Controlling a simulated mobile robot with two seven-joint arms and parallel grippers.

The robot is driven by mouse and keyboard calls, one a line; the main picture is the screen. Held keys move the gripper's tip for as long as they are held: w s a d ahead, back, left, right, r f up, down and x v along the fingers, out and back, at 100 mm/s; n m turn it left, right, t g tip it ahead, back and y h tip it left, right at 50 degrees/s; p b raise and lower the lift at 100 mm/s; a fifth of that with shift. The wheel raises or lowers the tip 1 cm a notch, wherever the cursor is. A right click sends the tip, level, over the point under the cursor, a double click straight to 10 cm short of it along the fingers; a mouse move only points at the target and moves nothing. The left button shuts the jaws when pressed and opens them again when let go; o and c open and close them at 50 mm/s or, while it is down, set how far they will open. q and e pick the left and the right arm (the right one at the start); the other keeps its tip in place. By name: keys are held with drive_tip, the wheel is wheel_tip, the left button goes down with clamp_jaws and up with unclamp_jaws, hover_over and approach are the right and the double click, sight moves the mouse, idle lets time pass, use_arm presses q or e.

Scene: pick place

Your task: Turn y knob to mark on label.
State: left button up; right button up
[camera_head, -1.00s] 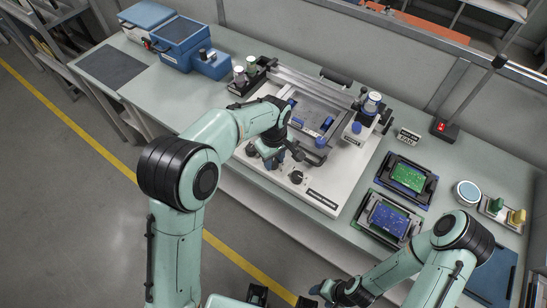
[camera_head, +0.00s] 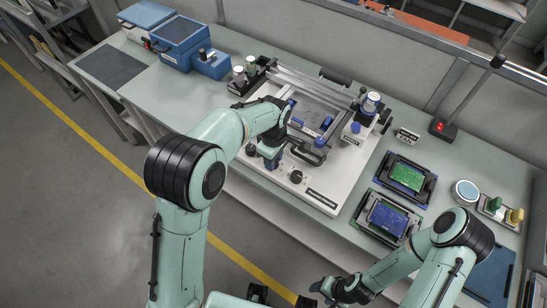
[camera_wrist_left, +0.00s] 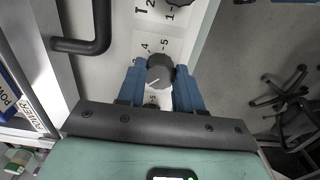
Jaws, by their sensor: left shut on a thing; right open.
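My left gripper (camera_head: 270,162) is at the front of the white machine (camera_head: 322,190). In the left wrist view its blue fingers (camera_wrist_left: 160,88) stand on both sides of a dark grey knob (camera_wrist_left: 160,68) and are shut on it. A white pointer line on the knob points to the lower left. Printed numbers, among them 4 and 5, show on the label (camera_wrist_left: 143,58) around it; the knob's letter is not readable. A second dark knob (camera_head: 296,177) sits to the right on the panel. My right gripper (camera_head: 322,291) is open and empty at the bottom, away from the machine.
A black bar handle (camera_wrist_left: 92,40) stands close to the left of the held knob in the wrist view. Board holders with a green board (camera_head: 407,177) and a blue board (camera_head: 388,220) lie right of the machine.

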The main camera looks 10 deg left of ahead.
use_arm(q)
drive_tip(key=o, duration=1)
drive_tip(key=shift+o, duration=0.2)
wheel_tip(320, 180, up, 14)
drive_tip(key=p, duration=0.1)
drive_tip(key=shift+f, duration=0.25)
use_arm(e)
drive_tip(key=shift+w+r, duration=0.7)
drive_tip(key=shift+r, duration=0.25)
